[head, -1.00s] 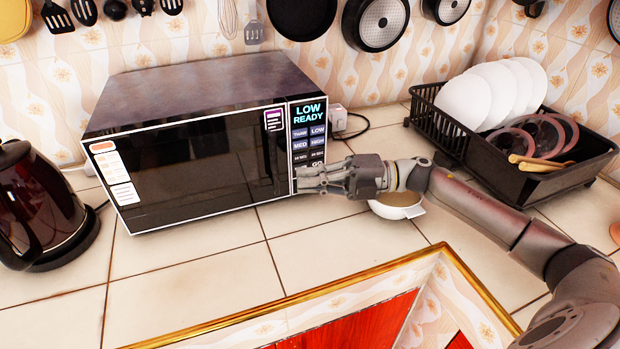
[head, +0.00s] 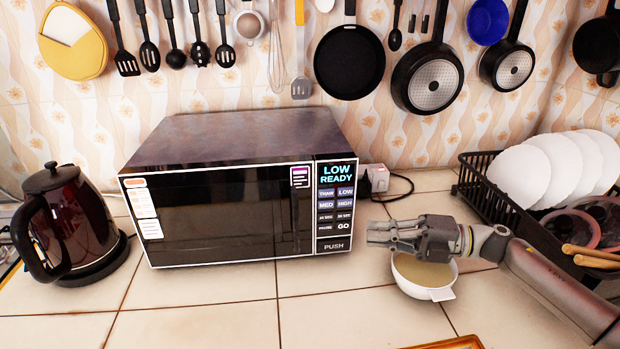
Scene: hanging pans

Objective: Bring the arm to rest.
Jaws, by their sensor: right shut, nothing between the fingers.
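My right arm comes in from the right in the head view. My right gripper (head: 380,234) is shut and empty, its fingers pointing left. My left gripper is not in view.
A dark red kettle (head: 75,225) stands at the left. A black dish rack (head: 487,190) with white plates (head: 575,170) is at the right, close to my arm. Several pans, including one black pan (head: 349,62), hang on the wall.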

